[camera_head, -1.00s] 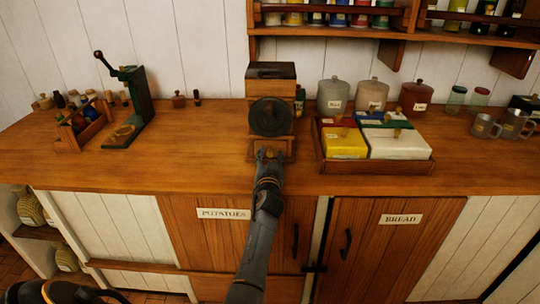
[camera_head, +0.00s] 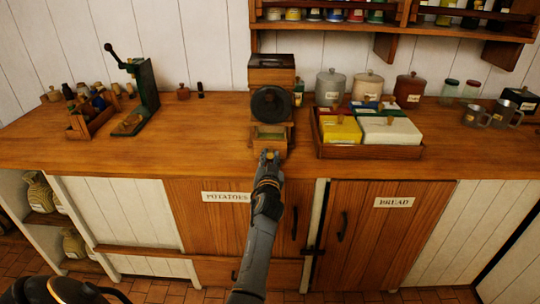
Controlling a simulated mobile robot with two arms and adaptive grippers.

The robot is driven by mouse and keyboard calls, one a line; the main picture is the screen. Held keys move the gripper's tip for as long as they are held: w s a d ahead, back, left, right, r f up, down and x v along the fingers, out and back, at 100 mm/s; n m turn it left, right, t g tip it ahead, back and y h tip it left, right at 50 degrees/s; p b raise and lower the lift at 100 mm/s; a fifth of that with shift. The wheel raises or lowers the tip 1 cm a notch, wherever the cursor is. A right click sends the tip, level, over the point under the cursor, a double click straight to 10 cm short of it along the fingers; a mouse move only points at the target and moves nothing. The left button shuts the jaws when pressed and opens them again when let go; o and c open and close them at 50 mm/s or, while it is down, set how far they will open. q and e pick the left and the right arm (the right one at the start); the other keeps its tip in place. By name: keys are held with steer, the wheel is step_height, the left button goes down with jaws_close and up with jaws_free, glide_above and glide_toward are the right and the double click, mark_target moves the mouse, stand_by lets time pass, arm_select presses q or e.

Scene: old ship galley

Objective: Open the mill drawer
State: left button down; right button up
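My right gripper is not in view.
A wooden tray (camera_head: 370,152) with yellow and white boxes stands close right of the mill. Canisters (camera_head: 368,88) stand behind it. A green lever device (camera_head: 147,85) and a small wooden caddy (camera_head: 92,122) are at left.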

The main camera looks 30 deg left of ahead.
arm_select(q)
steer(key=shift+w+f, duration=0.1)
steer(key=c, duration=1.1)
jaws_free()
steer(key=shift+c, duration=0.2)
steer(key=shift+a, duration=0.1)
steer(key=shift+r, duration=0.25)
step_height(320, 180, up, 10)
steer(key=shift+f, duration=0.25)
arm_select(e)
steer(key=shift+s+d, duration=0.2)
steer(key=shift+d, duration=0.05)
